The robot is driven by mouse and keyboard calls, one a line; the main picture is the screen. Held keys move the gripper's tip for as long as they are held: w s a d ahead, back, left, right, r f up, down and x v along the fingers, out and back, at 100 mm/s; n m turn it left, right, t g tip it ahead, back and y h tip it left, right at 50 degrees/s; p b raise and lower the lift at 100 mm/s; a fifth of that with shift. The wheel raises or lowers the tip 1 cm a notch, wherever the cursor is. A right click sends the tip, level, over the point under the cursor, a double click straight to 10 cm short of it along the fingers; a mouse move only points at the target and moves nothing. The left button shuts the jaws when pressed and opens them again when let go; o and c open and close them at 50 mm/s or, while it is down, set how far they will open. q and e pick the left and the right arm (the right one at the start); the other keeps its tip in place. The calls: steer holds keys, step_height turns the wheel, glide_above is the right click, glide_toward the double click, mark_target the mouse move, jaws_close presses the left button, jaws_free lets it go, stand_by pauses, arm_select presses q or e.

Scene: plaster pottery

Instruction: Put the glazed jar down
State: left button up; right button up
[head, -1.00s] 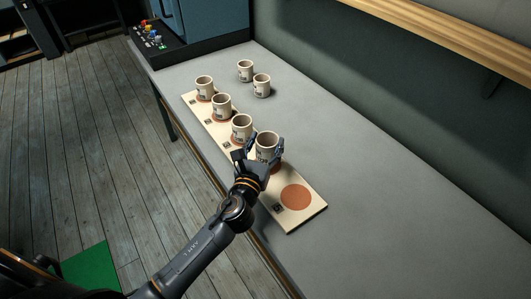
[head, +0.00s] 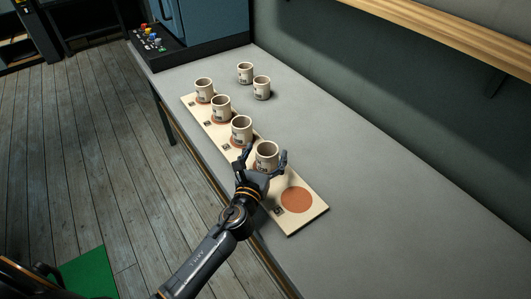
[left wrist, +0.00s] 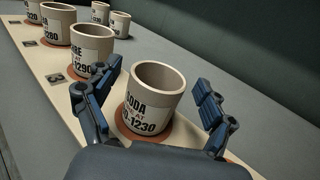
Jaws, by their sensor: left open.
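The jar nearest my left gripper (head: 263,168) is cream with a printed label; in the left wrist view this jar (left wrist: 155,92) reads partly "ODA AT 1230". It stands upright on a terracotta disc of the long cream board (head: 311,217). My left gripper is open, with one finger on each side of the jar and visible gaps between fingers and wall in the left wrist view. Three similar jars stand in a row on the board: the nearest (head: 241,130), the middle one (head: 221,108) and the farthest (head: 204,90). My right gripper is not in view.
An empty terracotta disc (head: 297,200) lies at the board's near end. Two more jars, one (head: 245,72) behind the other (head: 262,87), stand on the grey table (head: 330,150) beyond the board. A blue cabinet (head: 210,25) is at the far end. The table right of the board is clear.

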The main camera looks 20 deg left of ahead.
arm_select(q)
steer(key=shift+r, duration=0.15)
steer(key=shift+s, duration=0.35)
steer(key=s+b, duration=0.1)
steer(key=s, duration=0.9)
steer(key=shift+s+b, duration=0.3)
steer(key=shift+s, duration=0.4)
steer(key=shift+o, duration=0.4)
